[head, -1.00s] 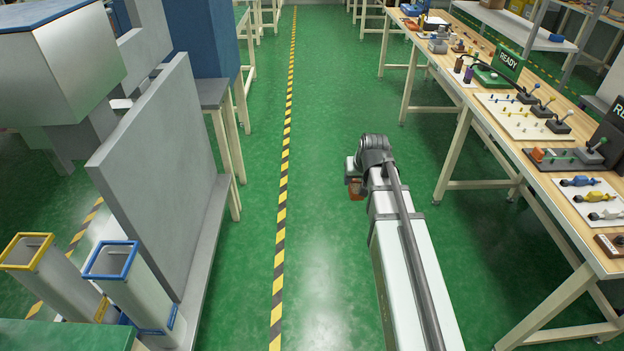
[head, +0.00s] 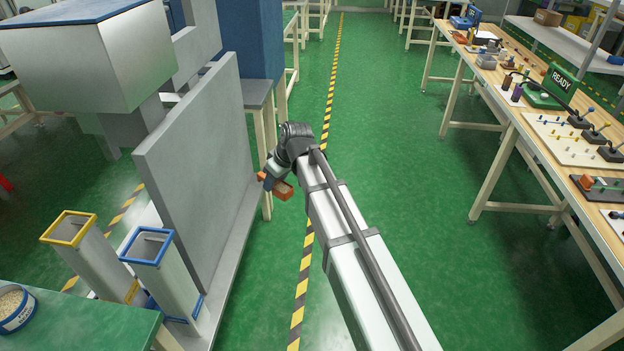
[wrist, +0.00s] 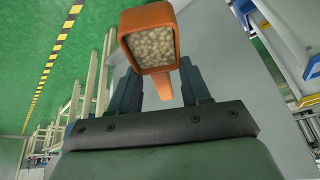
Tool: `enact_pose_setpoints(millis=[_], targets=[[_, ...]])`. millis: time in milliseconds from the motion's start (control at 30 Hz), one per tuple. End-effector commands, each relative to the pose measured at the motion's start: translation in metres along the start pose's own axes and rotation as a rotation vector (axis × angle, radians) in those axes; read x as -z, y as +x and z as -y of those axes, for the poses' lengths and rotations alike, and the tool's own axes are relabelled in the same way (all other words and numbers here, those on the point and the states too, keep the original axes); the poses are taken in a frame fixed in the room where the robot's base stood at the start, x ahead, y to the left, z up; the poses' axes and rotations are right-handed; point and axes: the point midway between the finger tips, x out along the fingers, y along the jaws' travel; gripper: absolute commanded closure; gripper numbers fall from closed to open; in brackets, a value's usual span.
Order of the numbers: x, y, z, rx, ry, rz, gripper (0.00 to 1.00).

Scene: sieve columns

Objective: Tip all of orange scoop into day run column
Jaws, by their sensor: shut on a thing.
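My gripper (head: 273,178) is shut on the orange scoop (head: 282,190) and holds it in the air over the floor, right of the columns. In the wrist view the scoop (wrist: 150,40) is full of pale pellets, its handle between my two fingers (wrist: 163,88). Two upright square columns stand at the lower left in the head view, one with a yellow rim (head: 69,229) and one with a blue rim (head: 147,247). Neither label can be read, so I cannot tell which is the day run column. My gripper is well apart from both.
A tall grey panel (head: 200,150) stands between the columns and my gripper. A tub of pale pellets (head: 14,308) sits on the green table (head: 75,325) at lower left. A long workbench (head: 560,150) runs along the right. The floor between is clear.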

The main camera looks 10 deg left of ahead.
Motion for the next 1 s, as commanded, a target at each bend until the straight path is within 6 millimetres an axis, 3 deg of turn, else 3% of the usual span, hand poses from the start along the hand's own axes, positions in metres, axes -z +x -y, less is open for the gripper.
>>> enact_pose_setpoints(millis=[33, 300, 867, 1000], targets=[[0.014, 0.003, 0.017, 0.021, -0.046, 0.002, 0.92], [0.067, 0.015, 0.104, 0.125, -0.291, 0.016, 0.92], [0.142, 0.023, 0.29, 0.314, -0.748, 0.039, 0.92], [0.17, 0.027, 0.329, 0.337, -0.808, 0.042, 0.92]])
